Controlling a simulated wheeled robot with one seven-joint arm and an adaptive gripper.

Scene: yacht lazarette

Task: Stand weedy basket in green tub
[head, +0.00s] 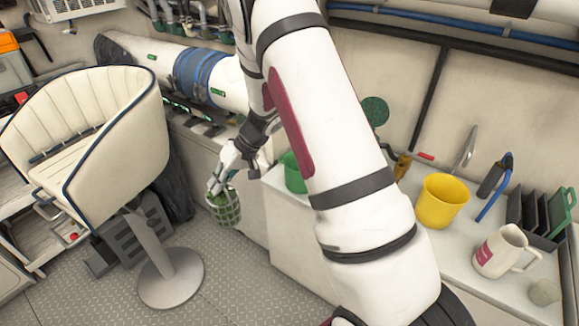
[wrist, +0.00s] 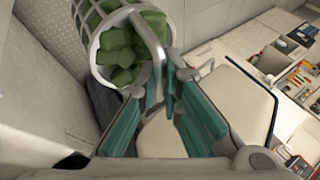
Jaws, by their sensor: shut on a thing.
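The weedy basket (head: 228,209) is a slatted basket with green weed in it. It hangs from my gripper (head: 221,182) in front of the counter's side, above the floor. In the wrist view the basket (wrist: 124,42) shows its rim and green chunks inside. There my gripper (wrist: 163,75) has its teal fingers shut on the basket's handle (wrist: 150,40). The green tub (head: 294,172) stands on the counter to the right of my gripper, partly hidden behind my arm.
The white counter (head: 283,213) holds a yellow bucket (head: 441,200), a white jug (head: 505,251) and a dark rack (head: 542,217) at the right. A cream seat (head: 95,125) on a pedestal stands to the left. Patterned floor (head: 230,285) is clear below the basket.

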